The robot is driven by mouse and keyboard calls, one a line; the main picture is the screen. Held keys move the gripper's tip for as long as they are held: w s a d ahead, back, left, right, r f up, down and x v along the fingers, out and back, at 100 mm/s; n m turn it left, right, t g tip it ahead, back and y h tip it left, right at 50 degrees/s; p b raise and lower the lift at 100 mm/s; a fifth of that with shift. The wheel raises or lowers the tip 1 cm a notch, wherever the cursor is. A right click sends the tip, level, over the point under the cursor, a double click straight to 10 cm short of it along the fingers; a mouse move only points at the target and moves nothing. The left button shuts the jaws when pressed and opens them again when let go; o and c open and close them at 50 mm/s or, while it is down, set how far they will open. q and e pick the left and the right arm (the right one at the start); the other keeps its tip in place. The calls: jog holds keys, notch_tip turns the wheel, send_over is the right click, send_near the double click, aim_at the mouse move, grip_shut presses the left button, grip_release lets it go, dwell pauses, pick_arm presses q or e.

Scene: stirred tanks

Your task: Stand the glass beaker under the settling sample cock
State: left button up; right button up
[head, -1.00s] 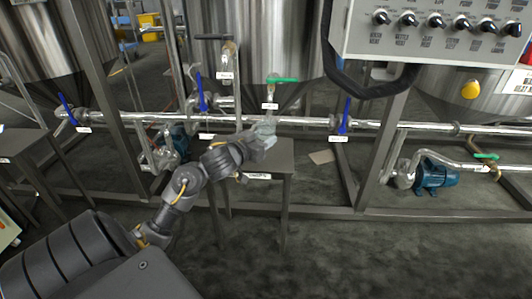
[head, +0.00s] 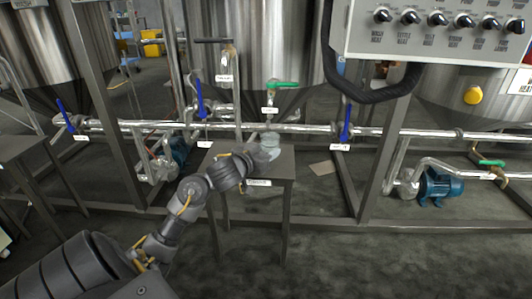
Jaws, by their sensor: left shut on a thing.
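The glass beaker (head: 271,139) is clear and small, and it shows partly behind my left gripper, above the small grey stand (head: 285,160). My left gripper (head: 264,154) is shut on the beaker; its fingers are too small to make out. A sample cock with a green lever (head: 282,85) and a white label is right above the beaker. The beaker looks upright; whether its base touches the stand top is hidden by the gripper. My right gripper is not in view.
A steel pipe (head: 300,128) runs across behind the stand. Blue-handled valves (head: 346,122) and (head: 200,98) stand either side. A control box (head: 430,30) with black knobs hangs upper right. A blue pump (head: 438,187) sits low right. The front floor is clear.

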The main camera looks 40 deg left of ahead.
pick_arm(q)
jog(key=shift+f, duration=0.2)
jog(key=o, duration=1)
jog(key=shift+o, duration=0.2)
jog(key=shift+r, duration=0.1)
